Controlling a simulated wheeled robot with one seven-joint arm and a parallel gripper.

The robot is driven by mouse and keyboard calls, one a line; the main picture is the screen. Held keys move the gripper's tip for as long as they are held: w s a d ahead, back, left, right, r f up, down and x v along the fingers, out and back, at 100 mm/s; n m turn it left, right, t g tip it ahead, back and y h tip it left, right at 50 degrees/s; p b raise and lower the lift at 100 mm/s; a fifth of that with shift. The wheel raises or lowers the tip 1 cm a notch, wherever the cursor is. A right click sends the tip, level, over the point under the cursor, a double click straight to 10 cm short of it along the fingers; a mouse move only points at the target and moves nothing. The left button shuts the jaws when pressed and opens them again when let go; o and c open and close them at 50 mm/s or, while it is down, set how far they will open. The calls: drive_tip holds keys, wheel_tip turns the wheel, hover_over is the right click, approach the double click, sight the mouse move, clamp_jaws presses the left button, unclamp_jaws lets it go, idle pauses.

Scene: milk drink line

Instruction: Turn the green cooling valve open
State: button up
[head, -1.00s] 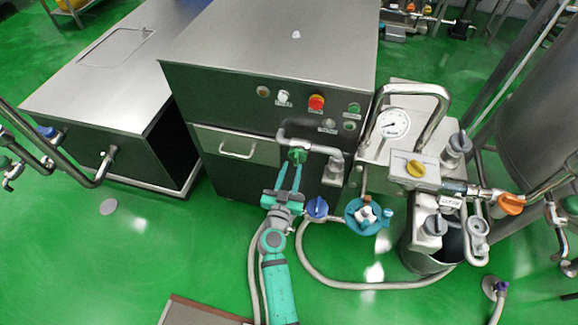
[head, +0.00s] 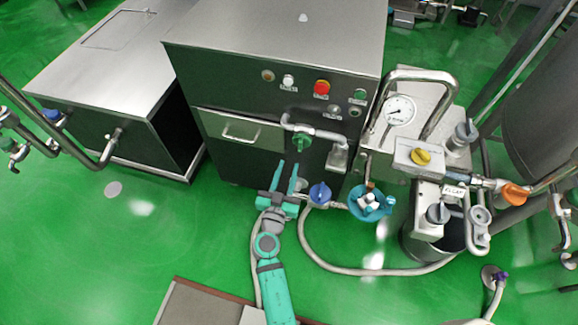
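The green valve (head: 302,143) sits on a short grey pipe at the front of the dark steel cabinet (head: 240,85), below its button panel. Its handle now shows clear of the fingers; I cannot tell from its pose whether it is open or closed. My gripper (head: 288,166), with teal fingers, is open and empty. It stands in front of and below the green valve, apart from it, with its fingertips pointing up towards the cabinet.
A blue valve (head: 319,193) and a blue bowl-like part (head: 370,203) with white pieces stand close right of my gripper. A grey hose (head: 330,268) loops on the floor. A yellow valve (head: 421,157) and an orange valve (head: 514,195) are farther right. Green floor lies free at left.

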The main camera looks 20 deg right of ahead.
drive_tip(key=shift+v, duration=2.05)
drive_tip(key=v, duration=1)
drive_tip(key=shift+s+a, duration=0.25)
drive_tip(key=shift+s, duration=0.1)
